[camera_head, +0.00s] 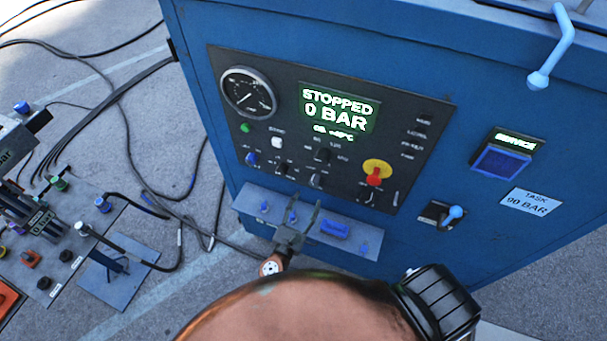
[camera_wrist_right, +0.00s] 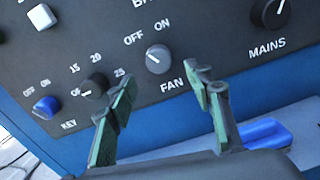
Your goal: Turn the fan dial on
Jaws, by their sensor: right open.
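The fan dial (camera_wrist_right: 158,59) is a round grey knob on the dark panel, with OFF at its upper left and ON above it in the right wrist view. In the head view the dial (camera_head: 316,181) sits in the lower row of controls. My right gripper (camera_wrist_right: 165,88) is open and empty. Its two fingertips are spread left and right below the dial, with no visible contact. In the head view the right gripper (camera_head: 299,215) is in front of the panel's lower ledge. My left gripper is out of view.
Close by are a blue key knob (camera_wrist_right: 46,107), a small black dial (camera_wrist_right: 95,87) and the black MAINS knob (camera_wrist_right: 270,12). A ledge (camera_head: 345,247) with blue parts juts out below the panel. The display (camera_head: 338,108) reads STOPPED, 0 BAR. Cables lie on the floor at left.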

